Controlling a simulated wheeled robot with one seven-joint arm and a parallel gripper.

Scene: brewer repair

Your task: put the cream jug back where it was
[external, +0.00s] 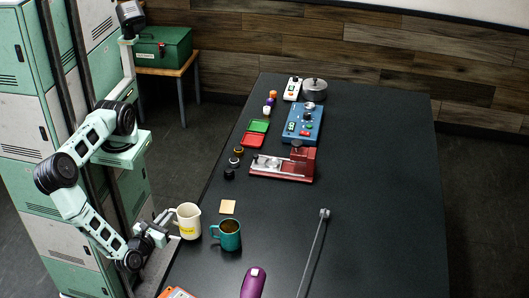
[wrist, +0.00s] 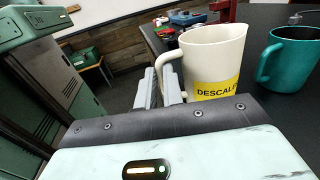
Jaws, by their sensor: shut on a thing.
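The cream jug (external: 188,222) is upright at the left edge of the dark table, with a yellow label. In the wrist view the jug (wrist: 213,62) shows its handle turned toward my fingers, and the label reads "DESCAL…". My gripper (external: 168,222) is shut on the jug's handle from the left; its fingers also show in the wrist view (wrist: 160,90). The jug's base is hidden in the wrist view, and I cannot tell whether it touches the table.
A teal mug (external: 229,236) with dark contents stands close to the jug's right. A purple object (external: 253,283) and a thin metal rod (external: 313,252) lie nearer the front. A red-and-grey device (external: 285,166) and small parts are farther back. The table's right side is clear.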

